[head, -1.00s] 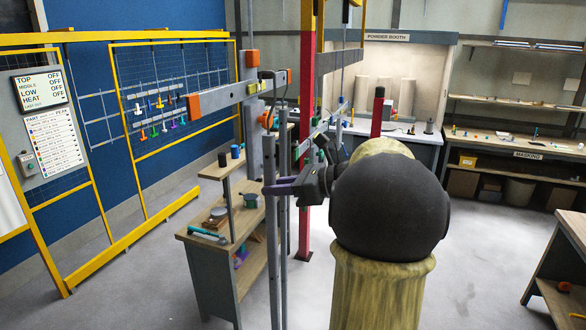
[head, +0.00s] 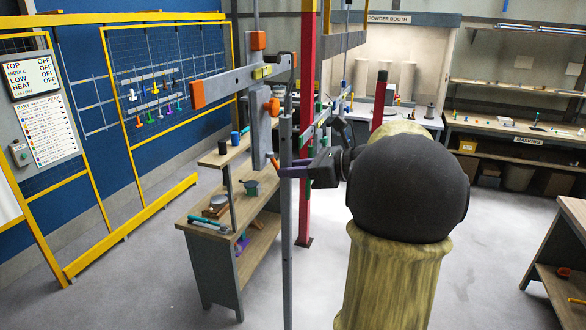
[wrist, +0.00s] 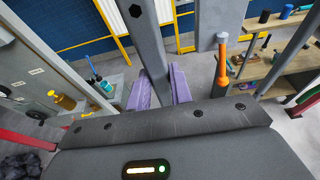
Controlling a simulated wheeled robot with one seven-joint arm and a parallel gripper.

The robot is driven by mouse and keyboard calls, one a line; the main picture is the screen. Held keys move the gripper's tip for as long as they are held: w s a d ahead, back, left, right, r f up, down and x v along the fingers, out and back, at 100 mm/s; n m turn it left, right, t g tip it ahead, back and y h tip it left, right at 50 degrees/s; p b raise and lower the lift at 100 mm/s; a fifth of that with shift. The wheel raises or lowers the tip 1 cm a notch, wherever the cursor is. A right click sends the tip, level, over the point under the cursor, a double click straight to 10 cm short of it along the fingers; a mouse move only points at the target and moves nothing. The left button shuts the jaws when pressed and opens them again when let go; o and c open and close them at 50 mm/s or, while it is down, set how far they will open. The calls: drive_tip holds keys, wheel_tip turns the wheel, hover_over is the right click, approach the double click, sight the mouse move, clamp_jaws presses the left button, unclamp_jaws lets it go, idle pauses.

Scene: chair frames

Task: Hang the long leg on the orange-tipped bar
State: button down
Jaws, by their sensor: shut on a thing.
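My gripper (head: 296,171), with purple fingers, is shut on a long grey leg (head: 287,245). The leg stands close to upright, and its lower end runs out of the picture. In the wrist view the leg (wrist: 150,48) passes between the purple fingers (wrist: 158,92). The orange-tipped bar (head: 232,82) is grey, with an orange block at its left end, and lies higher and left of my gripper. A thin dark hook-like piece shows near the bar's right end; I cannot tell whether it touches the bar or belongs to the leg.
A grey upright (head: 257,130) with orange knobs stands by the bar. A wooden bench (head: 245,235) with tools is behind and left. A red post (head: 306,140) stands behind my gripper. A yellow-framed rack (head: 130,160) lines the blue wall. Floor in front is clear.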

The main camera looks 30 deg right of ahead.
drive_tip(key=shift+r+x, duration=0.1)
drive_tip(key=shift+x, duration=1.35)
drive_tip(key=shift+r+x, duration=0.15)
drive_tip(key=shift+x, duration=1.3)
drive_tip(key=shift+w, duration=0.2)
drive_tip(key=shift+s+r, duration=0.1)
drive_tip(key=shift+s, duration=0.15)
